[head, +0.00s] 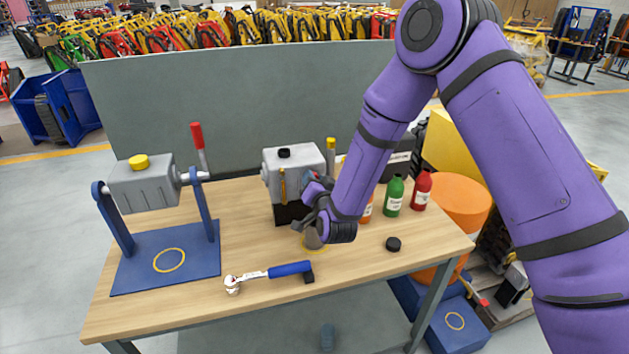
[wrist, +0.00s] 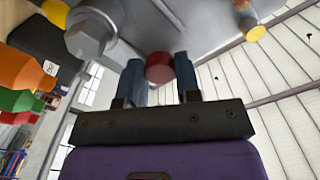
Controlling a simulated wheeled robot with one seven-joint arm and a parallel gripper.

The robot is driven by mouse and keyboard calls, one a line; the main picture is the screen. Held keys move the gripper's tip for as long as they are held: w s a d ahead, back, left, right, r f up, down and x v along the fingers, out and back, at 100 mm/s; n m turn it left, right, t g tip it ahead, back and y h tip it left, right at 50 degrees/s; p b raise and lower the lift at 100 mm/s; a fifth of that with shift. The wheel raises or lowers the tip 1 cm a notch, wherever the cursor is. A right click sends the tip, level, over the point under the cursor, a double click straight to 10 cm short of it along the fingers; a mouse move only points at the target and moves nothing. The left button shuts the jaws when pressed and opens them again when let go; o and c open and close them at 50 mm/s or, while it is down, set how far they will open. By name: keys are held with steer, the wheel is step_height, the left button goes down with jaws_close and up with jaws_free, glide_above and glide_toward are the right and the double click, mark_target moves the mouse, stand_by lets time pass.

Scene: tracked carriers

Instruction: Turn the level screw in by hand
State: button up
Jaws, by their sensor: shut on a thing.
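A second grey gearbox (head: 142,188) hangs in a blue stand at left. A blue-handled wrench (head: 290,269) lies in front.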

steer(key=m, duration=0.3)
steer(key=m, duration=0.2)
steer(key=shift+m, duration=0.3)
steer(key=m, duration=0.5)
steer(key=shift+m, duration=0.4)
steer(key=o, duration=0.9)
steer(key=shift+s, duration=0.1)
